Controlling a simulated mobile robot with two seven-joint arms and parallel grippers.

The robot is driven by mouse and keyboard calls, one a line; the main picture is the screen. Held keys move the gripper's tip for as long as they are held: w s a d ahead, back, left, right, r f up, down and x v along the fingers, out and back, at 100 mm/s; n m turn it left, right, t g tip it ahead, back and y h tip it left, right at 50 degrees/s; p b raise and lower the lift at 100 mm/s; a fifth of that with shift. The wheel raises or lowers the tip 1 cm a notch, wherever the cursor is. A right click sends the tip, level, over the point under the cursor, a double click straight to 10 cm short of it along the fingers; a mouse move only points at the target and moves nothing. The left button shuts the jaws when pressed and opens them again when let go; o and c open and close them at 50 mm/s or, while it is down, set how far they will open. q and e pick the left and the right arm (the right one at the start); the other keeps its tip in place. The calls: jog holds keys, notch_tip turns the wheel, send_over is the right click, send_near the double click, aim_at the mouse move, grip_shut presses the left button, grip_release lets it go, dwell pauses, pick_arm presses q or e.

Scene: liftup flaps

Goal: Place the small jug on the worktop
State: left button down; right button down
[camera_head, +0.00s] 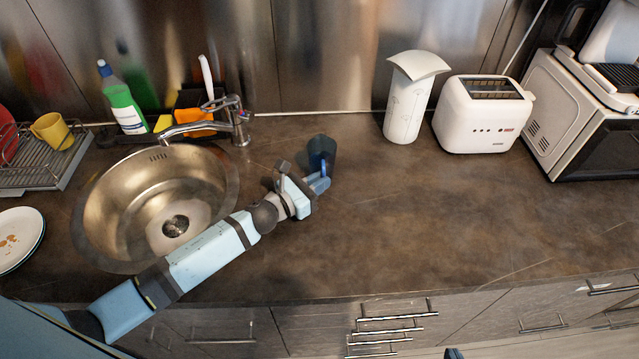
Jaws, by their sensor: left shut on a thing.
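The small jug (321,148) is dark blue and stands out at the end of my left arm, right of the sink, over the brown worktop (430,220). It looks upright; I cannot tell whether its base touches the worktop. My left gripper (321,176) is shut on the jug at its near side, where a brighter blue part shows. The gripper hides the jug's lower near side. Of my right gripper, at most a small dark tip shows at the bottom edge, too little to tell its state.
A round steel sink (90,215) with a tap (238,122) lies left of the jug. A white paper-roll holder (408,105), a white toaster (484,118) and a white microwave (560,110) stand at the back right. The worktop's middle and right front are clear.

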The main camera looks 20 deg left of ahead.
pick_arm(q)
jog(key=shift+f, duration=0.25)
jog(key=shift+f, duration=0.1)
jog(key=shift+f, duration=0.1)
jog(key=c, duration=1.2)
grip_release()
